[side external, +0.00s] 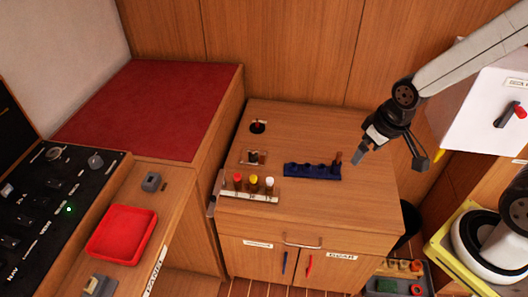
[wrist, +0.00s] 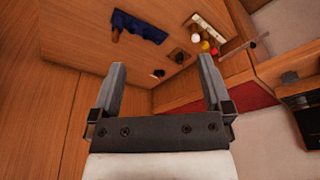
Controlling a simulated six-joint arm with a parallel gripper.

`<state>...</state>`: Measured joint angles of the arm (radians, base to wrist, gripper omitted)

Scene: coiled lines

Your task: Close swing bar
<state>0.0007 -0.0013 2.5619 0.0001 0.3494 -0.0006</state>
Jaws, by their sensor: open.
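My gripper (side external: 390,157) is open and empty, in the air above the right side of the wooden cabinet. In the wrist view its two fingers (wrist: 162,62) stand wide apart with nothing between the tips. A thin pale bar (wrist: 245,48) sticks out past the cabinet edge beside the row of coloured pegs in the wrist view; it may be the swing bar. In the side view a narrow grey piece (side external: 214,192) shows at the cabinet's left edge and may be the same bar. My gripper is well apart from it. I cannot tell how far the bar is swung.
A blue rack (side external: 312,171) and a pale rack with several coloured pegs (side external: 250,192) stand on the cabinet top. A small round black fitting (side external: 258,127) is farther back. A red tray (side external: 121,234) lies left. A white box (side external: 487,112) with a switch is right.

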